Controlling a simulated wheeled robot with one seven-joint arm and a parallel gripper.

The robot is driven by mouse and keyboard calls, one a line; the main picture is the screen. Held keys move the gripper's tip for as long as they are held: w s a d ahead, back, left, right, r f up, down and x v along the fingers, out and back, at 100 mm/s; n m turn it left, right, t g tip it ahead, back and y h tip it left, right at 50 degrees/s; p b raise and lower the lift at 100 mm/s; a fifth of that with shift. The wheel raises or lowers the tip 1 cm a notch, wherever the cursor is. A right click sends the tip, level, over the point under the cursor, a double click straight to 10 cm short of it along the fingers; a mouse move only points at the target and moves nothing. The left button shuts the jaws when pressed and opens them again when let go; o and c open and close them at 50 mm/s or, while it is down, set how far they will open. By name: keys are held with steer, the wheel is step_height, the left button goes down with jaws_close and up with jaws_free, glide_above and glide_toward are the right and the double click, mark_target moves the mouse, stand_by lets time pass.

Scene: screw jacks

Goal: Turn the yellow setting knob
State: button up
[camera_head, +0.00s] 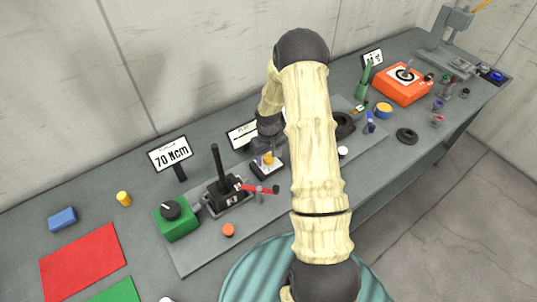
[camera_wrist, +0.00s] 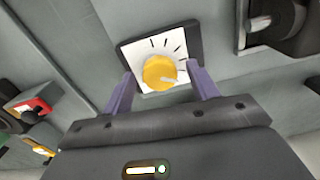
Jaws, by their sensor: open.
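The yellow setting knob (camera_wrist: 160,72) sits on a white dial plate (camera_wrist: 134,52) with black tick marks in a dark frame. A pale pointer line on the knob aims toward the lower right in the wrist view. My gripper (camera_wrist: 160,90) is open, with one purple finger on each side of the knob; whether they touch it I cannot tell. In the head view the knob (camera_head: 268,159) shows small below my wrist, partly hidden by my gripper (camera_head: 266,155).
A green box with a black knob (camera_head: 176,222) is farther left. A sign reading 70 Ncm (camera_head: 170,153) stands behind. An orange box (camera_head: 402,84) is at the right.

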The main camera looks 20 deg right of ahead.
steer(key=c, duration=1)
steer(key=shift+n, duration=0.4)
steer(key=shift+n+b, duration=0.4)
steer(key=shift+n, duration=2.1)
steer(key=shift+r, duration=0.1)
steer(key=o, duration=1)
